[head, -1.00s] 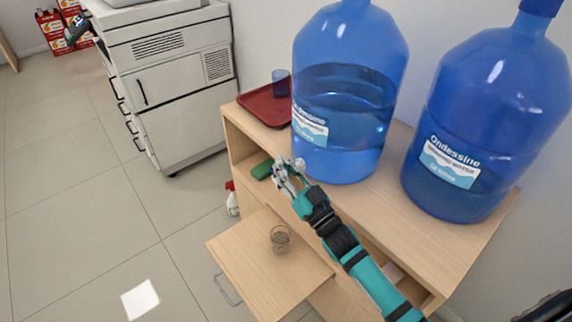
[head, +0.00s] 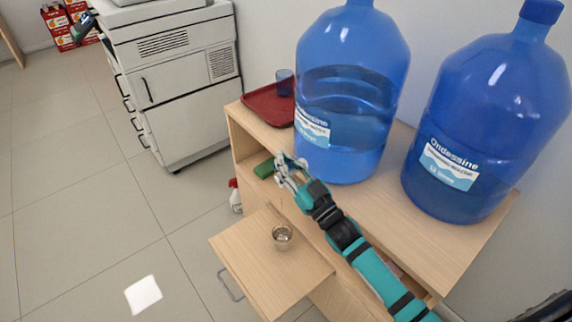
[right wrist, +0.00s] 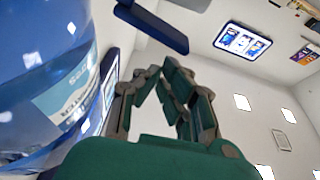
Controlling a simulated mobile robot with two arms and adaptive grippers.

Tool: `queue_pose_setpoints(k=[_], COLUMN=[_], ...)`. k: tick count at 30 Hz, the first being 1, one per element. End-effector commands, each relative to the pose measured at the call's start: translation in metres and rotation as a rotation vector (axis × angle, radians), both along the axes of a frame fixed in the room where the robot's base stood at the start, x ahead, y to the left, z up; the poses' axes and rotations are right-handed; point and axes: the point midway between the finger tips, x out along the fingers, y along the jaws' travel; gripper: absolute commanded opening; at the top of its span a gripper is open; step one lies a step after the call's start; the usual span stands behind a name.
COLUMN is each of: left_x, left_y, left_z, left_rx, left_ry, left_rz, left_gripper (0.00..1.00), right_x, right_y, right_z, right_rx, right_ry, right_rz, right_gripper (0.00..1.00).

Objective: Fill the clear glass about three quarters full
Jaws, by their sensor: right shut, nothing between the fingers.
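The clear glass (head: 282,238) stands upright on the pulled-out wooden shelf (head: 248,262) at the front of the cabinet. It is small here, and I cannot read its water level surely. A faint thin line seems to show in the air above it. A large blue water bottle (head: 352,110), partly full, stands on the cabinet top. My right gripper (head: 284,166) is shut and empty, in front of this bottle's lower left side and above the glass. It also shows in the right wrist view (right wrist: 164,78). Any tap there is hidden. My left gripper is out of view.
A second blue bottle (head: 490,110) stands at the right. A dark red tray (head: 262,104) with a blue cup (head: 284,82) lies on the cabinet's left end. A green block (head: 264,168) sits below it.

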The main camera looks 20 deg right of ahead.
Motion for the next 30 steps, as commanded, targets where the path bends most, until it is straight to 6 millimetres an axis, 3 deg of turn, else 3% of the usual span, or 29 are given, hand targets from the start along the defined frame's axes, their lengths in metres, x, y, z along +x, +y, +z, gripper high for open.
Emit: queue_pose_setpoints(k=[1, 2, 3, 4, 9, 15, 30], left_x=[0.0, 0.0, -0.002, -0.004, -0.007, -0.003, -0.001], left_y=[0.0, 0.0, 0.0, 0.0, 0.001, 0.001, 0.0], left_z=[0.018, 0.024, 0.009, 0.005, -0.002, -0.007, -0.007], left_rx=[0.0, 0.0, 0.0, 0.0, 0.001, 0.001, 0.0], left_ry=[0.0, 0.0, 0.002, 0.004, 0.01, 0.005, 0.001], left_rz=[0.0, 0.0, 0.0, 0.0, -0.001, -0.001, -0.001], left_gripper=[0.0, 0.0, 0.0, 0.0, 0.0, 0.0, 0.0], right_x=[0.004, 0.006, -0.008, -0.015, -0.05, -0.076, -0.085], right_y=[0.0, -0.001, -0.005, -0.007, -0.02, -0.029, -0.032], right_z=[0.021, 0.028, 0.006, 0.001, -0.01, -0.018, -0.019], right_rx=[-0.001, -0.001, -0.002, -0.003, -0.002, -0.002, -0.001], right_ry=[-0.003, -0.003, 0.007, 0.006, 0.005, 0.002, -0.001], right_rz=[-0.001, -0.001, 0.0, 0.0, 0.0, 0.0, 0.0], right_gripper=[0.0, 0.0, 0.0, 0.0, 0.0, 0.0, 0.0])
